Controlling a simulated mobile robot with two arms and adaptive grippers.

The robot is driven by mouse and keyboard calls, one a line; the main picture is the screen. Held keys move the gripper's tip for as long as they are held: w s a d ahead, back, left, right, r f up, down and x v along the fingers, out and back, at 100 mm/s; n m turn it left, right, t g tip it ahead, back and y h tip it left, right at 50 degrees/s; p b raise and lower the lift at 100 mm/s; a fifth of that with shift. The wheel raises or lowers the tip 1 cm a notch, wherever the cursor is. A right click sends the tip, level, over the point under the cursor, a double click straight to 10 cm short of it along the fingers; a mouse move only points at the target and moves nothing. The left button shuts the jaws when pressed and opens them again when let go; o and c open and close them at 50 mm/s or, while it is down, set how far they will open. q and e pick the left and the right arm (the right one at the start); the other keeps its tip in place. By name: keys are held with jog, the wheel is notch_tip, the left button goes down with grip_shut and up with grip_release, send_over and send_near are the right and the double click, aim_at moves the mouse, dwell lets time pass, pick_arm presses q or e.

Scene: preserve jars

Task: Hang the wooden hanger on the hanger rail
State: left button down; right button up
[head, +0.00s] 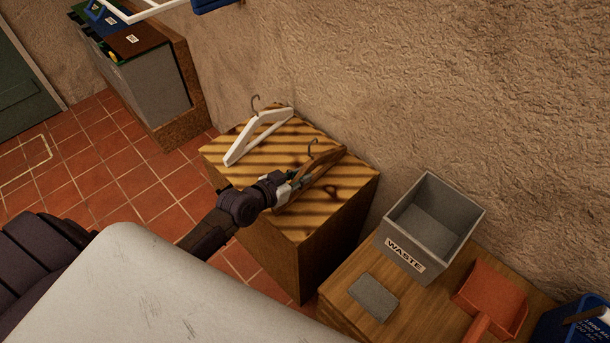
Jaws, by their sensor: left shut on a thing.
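The brown wooden hanger (322,163) is at the right part of a striped wooden cabinet top, its metal hook pointing up. My left gripper (291,186) comes in from the left and is shut on the hanger's near arm. The gripper and wrist hide part of that arm; I cannot tell whether the hanger still touches the top. A white hanger (258,136) with a metal hook lies to the left on the same top. A white bar frame (140,14) is cut off by the upper edge; I cannot tell whether it is the hanger rail. My right gripper is not in view.
The striped cabinet (290,218) stands against a rough wall. At right, a lower wooden surface (345,294) holds a grey WASTE bin (403,259), a grey block (374,297) and an orange dustpan (490,298). Grey bins (150,90) stand at upper left. Tiled floor is open at left.

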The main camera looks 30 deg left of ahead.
aim_at(309, 150)
pick_arm(q)
notch_tip(309, 150, up, 9)
jog(key=shift+s+r+p, duration=0.1)
jog(key=shift+p, duration=0.7)
jog(key=s+r+p, duration=0.5)
jog(key=s+p, duration=0.3)
jog(key=s, duration=0.2)
jog(key=s+r+p, duration=0.5)
jog(key=s+p, duration=0.3)
jog(key=s, duration=0.2)
jog(key=shift+r, duration=0.25)
jog(key=shift+w, duration=0.1)
dwell(0.5)
